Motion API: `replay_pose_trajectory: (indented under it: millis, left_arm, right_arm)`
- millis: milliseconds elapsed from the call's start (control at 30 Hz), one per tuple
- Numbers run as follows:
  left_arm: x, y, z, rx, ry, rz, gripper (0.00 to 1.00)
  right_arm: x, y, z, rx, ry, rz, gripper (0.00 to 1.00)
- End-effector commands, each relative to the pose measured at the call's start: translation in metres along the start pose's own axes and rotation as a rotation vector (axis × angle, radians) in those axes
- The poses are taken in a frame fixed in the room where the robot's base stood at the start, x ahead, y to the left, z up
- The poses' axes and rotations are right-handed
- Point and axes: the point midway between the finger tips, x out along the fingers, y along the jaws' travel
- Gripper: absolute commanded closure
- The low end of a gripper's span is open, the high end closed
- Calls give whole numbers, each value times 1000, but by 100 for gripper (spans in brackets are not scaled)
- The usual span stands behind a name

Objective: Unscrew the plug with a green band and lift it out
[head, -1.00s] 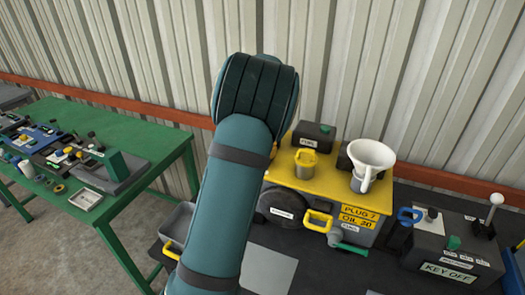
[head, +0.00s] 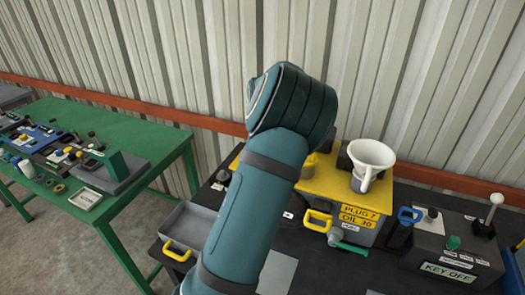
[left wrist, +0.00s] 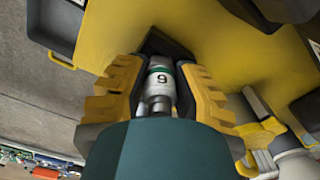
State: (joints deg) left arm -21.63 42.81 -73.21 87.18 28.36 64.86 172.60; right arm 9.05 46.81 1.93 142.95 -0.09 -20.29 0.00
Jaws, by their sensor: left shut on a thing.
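In the left wrist view, a white and grey plug (left wrist: 160,88) with a dark green band and a digit, 6 or 9, sits between the yellow fingers of my left gripper (left wrist: 158,78). The gripper is shut on the plug. Yellow housing lies behind and around it; the plug's far end is hidden, so I cannot tell whether it is seated. In the head view, my left arm covers the gripper and plug, and part of the yellow housing (head: 335,187). My right gripper is in neither view.
A white funnel (head: 371,154) stands on the housing's right side. A yellow handle (head: 318,221) sticks out in front. A grey tray (head: 190,223) lies left of my arm. A grey control box (head: 452,245) stands right. A green table (head: 135,135) is far left.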

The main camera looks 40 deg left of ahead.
Motion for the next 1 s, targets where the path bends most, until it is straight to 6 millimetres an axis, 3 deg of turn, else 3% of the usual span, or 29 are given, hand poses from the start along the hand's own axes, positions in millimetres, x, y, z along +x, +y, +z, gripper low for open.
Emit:
replay_pose_trajectory:
  millis: [200, 233, 300, 667, 767, 1000]
  left_arm:
    - [0, 0, 0, 2, 1, 0, 100]
    - [0, 0, 0, 2, 1, 0, 60]
    - [0, 0, 0, 2, 1, 0, 43]
    - [-4, 0, 0, 4, 0, 0, 43]
    - [-14, 0, 1, 4, -2, 0, 43]
    - [-61, 0, 0, 5, -3, 1, 43]
  right_arm:
    - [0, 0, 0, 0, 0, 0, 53]
    - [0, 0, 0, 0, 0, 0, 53]
    - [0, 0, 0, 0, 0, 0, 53]
    - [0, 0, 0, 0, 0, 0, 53]
    - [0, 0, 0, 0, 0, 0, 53]
    - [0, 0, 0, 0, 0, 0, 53]
